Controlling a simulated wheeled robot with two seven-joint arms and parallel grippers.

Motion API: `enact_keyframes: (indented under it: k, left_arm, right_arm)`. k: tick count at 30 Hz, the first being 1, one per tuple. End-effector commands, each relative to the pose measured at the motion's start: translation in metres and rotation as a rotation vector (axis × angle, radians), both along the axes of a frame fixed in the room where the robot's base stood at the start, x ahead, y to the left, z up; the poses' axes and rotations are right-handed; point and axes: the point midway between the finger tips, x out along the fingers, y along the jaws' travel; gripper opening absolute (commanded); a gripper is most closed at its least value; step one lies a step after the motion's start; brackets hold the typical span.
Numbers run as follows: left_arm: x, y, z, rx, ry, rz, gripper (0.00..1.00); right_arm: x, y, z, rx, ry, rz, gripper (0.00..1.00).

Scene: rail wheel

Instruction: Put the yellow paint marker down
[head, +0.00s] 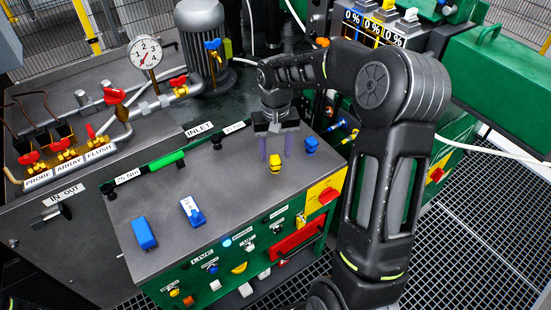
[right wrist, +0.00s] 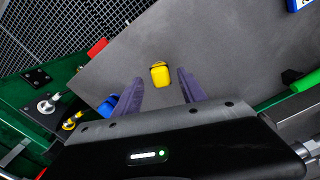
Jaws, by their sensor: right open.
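The yellow paint marker (head: 275,163) stands on the grey top of the green cabinet (head: 172,205), a short, stubby yellow piece with a dark band. In the right wrist view the marker (right wrist: 160,75) shows between the two purple fingers, near their tips, with a gap on both sides. My right gripper (head: 276,150) points down over the marker with its fingers apart. It also shows in the right wrist view (right wrist: 159,84), open and empty. My left gripper is in neither view.
A blue piece (head: 311,145) stands close to the right of the gripper. Two blue items, a plain block (head: 144,233) and a labelled one (head: 192,211), lie at the left. A green bar (head: 166,161) runs along the back left edge. The middle of the top is clear.

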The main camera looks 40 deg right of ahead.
Motion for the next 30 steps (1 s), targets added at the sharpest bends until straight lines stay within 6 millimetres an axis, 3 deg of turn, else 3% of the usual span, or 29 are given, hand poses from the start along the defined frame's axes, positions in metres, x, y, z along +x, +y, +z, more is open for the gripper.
enact_keyframes:
  k: [6, 12, 30]
  left_arm:
    - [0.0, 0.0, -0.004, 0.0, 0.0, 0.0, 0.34]
    - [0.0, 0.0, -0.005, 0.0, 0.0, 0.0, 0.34]
    - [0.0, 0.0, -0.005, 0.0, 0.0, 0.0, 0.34]
  right_arm:
    - [0.001, 0.0, 0.047, -0.001, -0.005, 0.001, 0.49]
    - [0.0, 0.0, 0.075, -0.001, -0.002, 0.001, 0.49]
    - [0.0, 0.0, 0.08, 0.0, 0.001, 0.001, 0.49]
